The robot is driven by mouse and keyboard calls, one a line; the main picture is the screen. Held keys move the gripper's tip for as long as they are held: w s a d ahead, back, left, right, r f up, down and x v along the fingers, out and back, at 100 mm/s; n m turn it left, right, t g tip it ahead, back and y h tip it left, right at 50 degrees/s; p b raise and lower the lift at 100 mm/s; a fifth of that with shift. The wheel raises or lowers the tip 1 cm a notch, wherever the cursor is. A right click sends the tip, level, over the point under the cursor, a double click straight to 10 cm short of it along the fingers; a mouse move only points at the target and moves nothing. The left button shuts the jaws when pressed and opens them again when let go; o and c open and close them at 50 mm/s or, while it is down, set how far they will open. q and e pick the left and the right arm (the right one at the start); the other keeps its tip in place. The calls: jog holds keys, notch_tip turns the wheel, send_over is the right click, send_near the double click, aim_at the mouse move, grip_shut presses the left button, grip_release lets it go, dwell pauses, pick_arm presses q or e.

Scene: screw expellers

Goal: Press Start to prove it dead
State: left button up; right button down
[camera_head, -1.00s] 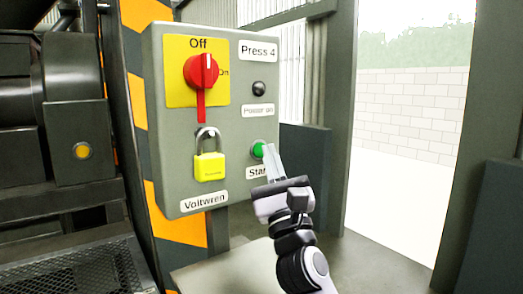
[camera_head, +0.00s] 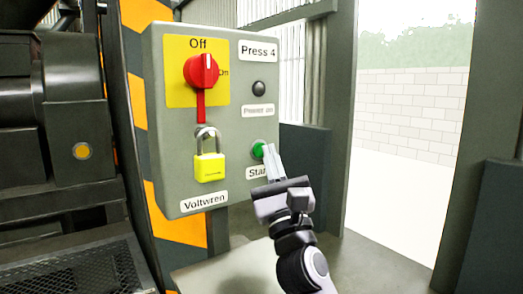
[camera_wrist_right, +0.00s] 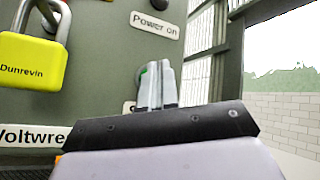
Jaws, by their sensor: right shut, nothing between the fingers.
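The grey control box (camera_head: 222,185) labelled "Press 4" stands in the middle of the head view. Its green Start button (camera_head: 258,149) sits at the lower right of the panel, above the "Start" label. My right gripper (camera_head: 268,148) is shut and empty, with its fingertips at the button's right edge. I cannot tell whether they touch it. In the right wrist view the fingers (camera_wrist_right: 157,75) cover most of the button (camera_wrist_right: 143,72) and its label. The black "Power on" lamp (camera_head: 258,88) looks dark. My left gripper is not in view.
A red rotary switch (camera_head: 201,72) points up to "Off". A yellow padlock (camera_head: 210,167) with its shackle closed hangs below it. Dark machinery (camera_head: 62,130) stands at left, and a bright doorway with a block wall (camera_head: 412,115) is at right.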

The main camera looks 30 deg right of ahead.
jog(key=shift+w, duration=0.1)
dwell(0.5)
jog(key=shift+w, duration=0.45)
dwell(0.4)
jog(key=shift+s, duration=0.55)
jog(key=shift+s, duration=0.1)
jog(key=s+p, duration=0.1)
jog(key=s, duration=0.2)
jog(key=s+p, duration=0.1)
jog(key=s, duration=0.1)
jog(key=shift+s+d, duration=0.2)
jog(key=shift+s, duration=0.2)
